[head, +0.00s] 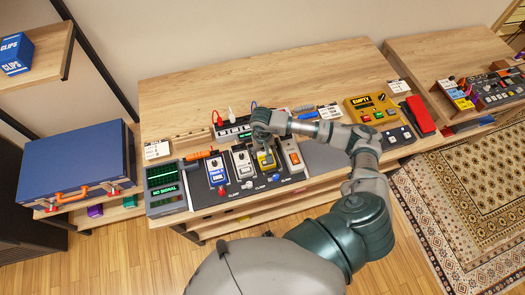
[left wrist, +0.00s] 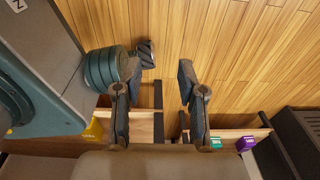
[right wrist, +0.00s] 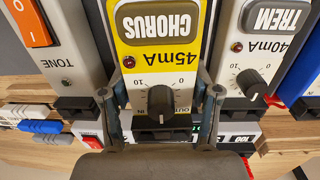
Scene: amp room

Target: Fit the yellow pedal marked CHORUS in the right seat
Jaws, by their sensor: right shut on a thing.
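The yellow CHORUS pedal (head: 266,161) is in the pedal row on the dark board (head: 205,194), between the white TREM pedal (head: 243,163) and the white pedal with an orange switch (head: 292,156). My right gripper (head: 263,149) reaches down over it and hides its far part. In the right wrist view, the CHORUS pedal (right wrist: 157,62) lies between the fingers of my right gripper (right wrist: 160,95), which is shut on its sides near the knob. I cannot tell whether the pedal sits fully down. My left gripper (left wrist: 158,70) is open and empty above the floor.
A blue pedal (head: 217,172) and a NO SIGNAL screen unit (head: 165,188) stand left of TREM. Clamp knobs (head: 275,177) line the board's front. A blue case (head: 75,165) is at the left. A yellow EMPTY unit (head: 375,112) is at the right.

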